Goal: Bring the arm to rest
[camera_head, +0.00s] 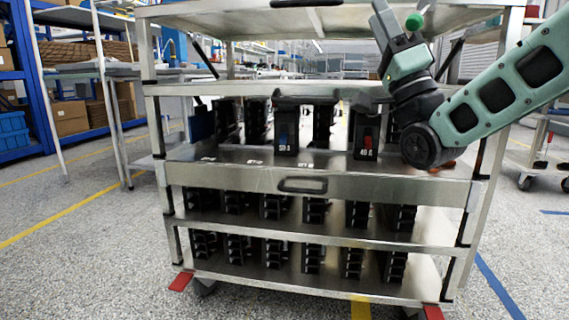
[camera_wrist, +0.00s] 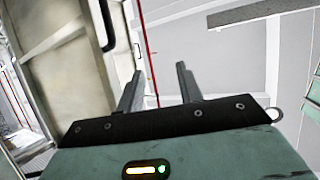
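My arm comes in from the right in the head view, with its wrist bent upward in front of the cart's right side. My gripper (camera_wrist: 160,76) shows in the wrist view with its two grey fingers apart and nothing between them. In the head view it points up near the cart's top shelf (camera_head: 220,12). A breaker with a blue switch (camera_head: 286,135) and one with a red switch marked 40 A (camera_head: 366,138) stand on the cart's middle shelf, below and left of my gripper. My arm partly hides that shelf's right end.
The metal cart (camera_head: 240,184) fills the middle, with several black breakers on its lower shelves. Blue racking (camera_head: 18,75) with boxes and a workbench (camera_head: 90,68) stand at left. Another trolley (camera_head: 535,160) is at right. The speckled floor (camera_head: 80,260) in front is clear.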

